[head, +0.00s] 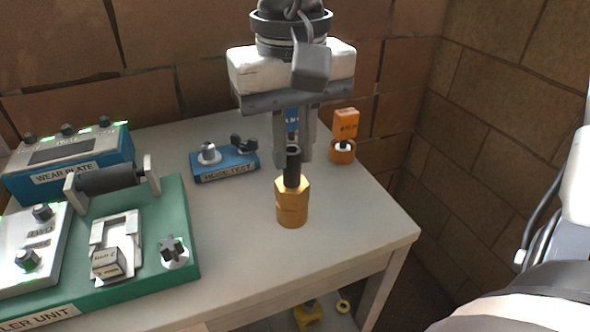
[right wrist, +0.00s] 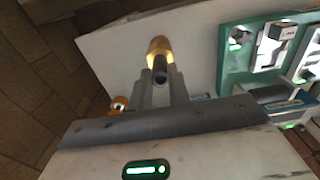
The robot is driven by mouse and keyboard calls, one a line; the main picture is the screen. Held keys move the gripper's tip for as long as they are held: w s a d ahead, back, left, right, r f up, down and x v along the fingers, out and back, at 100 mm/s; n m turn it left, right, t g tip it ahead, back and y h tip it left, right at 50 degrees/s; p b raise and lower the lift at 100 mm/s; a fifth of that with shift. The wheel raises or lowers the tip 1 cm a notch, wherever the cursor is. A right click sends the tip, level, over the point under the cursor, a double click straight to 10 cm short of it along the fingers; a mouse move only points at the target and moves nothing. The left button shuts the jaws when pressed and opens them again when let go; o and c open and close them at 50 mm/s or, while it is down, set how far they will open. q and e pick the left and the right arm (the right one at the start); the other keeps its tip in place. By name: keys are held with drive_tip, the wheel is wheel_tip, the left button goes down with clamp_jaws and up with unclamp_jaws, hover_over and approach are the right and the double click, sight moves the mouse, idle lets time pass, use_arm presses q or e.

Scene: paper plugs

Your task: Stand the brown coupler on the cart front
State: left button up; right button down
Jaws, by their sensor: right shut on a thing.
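The brown coupler (head: 292,205) is a golden-brown six-sided body with a black stem on top. It is upright over the front right part of the light-topped cart (head: 240,265); I cannot tell whether its base touches the top. My right gripper (head: 294,158) comes down from above and is shut on the black stem. In the right wrist view the coupler (right wrist: 158,47) shows beyond the two fingertips (right wrist: 161,82). My left gripper is not in view.
A blue hose-test block (head: 225,163) and an orange ring piece (head: 342,151) stand behind the coupler. A green board (head: 180,225) with fittings is at left, near a blue wear-plate box (head: 70,165). Brick walls close the back and right. Yellow parts (head: 308,314) lie below the top.

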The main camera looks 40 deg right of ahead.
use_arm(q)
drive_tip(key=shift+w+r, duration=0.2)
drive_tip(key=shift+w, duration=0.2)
use_arm(e)
wheel_tip(320, 180, down, 8)
drive_tip(key=w+d, duration=0.2)
drive_tip(key=shift+w+d+r, duration=0.15)
drive_tip(key=shift+w+d, duration=0.15)
drive_tip(key=shift+w, duration=0.1)
drive_tip(key=shift+f+b, duration=0.3)
drive_tip(key=shift+b, duration=0.15)
drive_tip(key=c, duration=1.3)
unclamp_jaws()
drive_tip(key=shift+r, duration=0.1)
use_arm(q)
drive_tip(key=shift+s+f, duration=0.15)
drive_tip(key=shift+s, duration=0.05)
